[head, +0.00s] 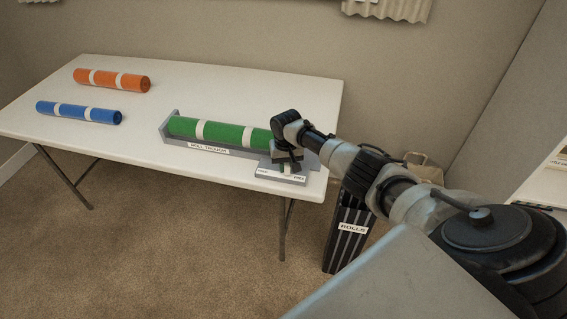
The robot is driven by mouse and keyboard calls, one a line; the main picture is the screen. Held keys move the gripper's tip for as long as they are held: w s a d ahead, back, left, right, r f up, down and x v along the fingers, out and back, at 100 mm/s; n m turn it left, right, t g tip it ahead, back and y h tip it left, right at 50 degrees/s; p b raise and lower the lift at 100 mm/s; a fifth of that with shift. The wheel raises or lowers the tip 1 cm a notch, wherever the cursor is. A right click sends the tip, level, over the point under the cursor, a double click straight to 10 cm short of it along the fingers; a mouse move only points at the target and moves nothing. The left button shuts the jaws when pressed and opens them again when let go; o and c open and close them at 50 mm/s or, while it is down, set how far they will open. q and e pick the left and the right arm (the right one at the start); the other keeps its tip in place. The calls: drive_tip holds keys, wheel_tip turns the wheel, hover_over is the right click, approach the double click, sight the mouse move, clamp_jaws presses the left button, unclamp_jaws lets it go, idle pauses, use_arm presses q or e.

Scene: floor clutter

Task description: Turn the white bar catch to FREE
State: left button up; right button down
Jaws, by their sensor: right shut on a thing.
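The white bar catch (287,168) sits on a small grey base (270,176) at the right front of the roll trough. The base has a small label at each end; the right one seems to read FREE. My right gripper (288,160) is at the catch from above, shut on it, and covers most of it, so the bar's exact angle is hard to tell. The grey roll trough (168,126) holds a green roll (222,132) with white bands. My left gripper is not in view.
An orange roll (111,80) and a blue roll (78,112) lie on the left of the white table (120,150). A dark bin labelled ROLLS (346,238) stands on the floor beyond the table's right edge, with a tan bag (424,168) behind it. The table's front left is clear.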

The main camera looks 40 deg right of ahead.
drive_tip(key=shift+s+d+n, duration=0.1)
drive_tip(key=shift+d+n, duration=0.05)
drive_tip(key=shift+n, duration=0.45)
drive_tip(key=shift+d, duration=0.1)
drive_tip(key=c, duration=1)
unclamp_jaws()
drive_tip(key=shift+c, duration=0.2)
wheel_tip(320, 180, up, 11)
drive_tip(key=shift+f+p, duration=0.1)
drive_tip(key=shift+p, duration=0.2)
